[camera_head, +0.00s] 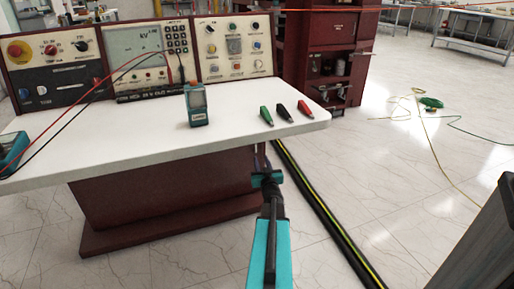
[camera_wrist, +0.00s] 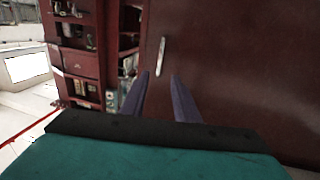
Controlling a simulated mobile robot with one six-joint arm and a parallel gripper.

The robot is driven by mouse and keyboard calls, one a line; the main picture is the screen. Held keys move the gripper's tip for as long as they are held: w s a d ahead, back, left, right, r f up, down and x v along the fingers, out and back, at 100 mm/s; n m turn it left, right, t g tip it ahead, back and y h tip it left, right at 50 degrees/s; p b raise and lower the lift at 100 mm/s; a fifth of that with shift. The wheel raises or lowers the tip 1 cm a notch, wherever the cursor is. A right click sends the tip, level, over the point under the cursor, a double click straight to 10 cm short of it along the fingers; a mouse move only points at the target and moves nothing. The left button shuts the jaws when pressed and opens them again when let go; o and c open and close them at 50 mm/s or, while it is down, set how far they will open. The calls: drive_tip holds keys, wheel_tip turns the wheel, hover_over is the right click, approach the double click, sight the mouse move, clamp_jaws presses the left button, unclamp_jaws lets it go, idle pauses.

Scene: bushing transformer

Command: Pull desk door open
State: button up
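The desk has a white top (camera_head: 150,130) and a dark red body (camera_head: 160,190) in the head view. No handle shows there. In the wrist view, a dark red door panel (camera_wrist: 235,70) fills the right side, with a slim upright silver handle (camera_wrist: 161,57) near its left edge. My gripper (camera_wrist: 160,78) is open and empty, with its two purple-grey fingers apart. The handle appears beyond the fingertips, roughly between them, and is apart from them. In the head view, my gripper (camera_head: 262,160) is by the right end of the desk, partly hidden by the wrist.
A control panel (camera_head: 150,55), a handheld meter (camera_head: 196,104) and green, black and red clips (camera_head: 286,112) are on the desktop. A red shelf cabinet (camera_head: 335,50) stands behind. A black-yellow cable strip (camera_head: 325,215) runs along the floor right of my arm. Floor farther right is mostly clear.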

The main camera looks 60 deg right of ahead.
drive_tip(key=b+x, duration=0.4)
drive_tip(key=x, duration=0.9)
drive_tip(key=shift+a, duration=0.1)
drive_tip(key=shift+c, duration=0.3)
clamp_jaws()
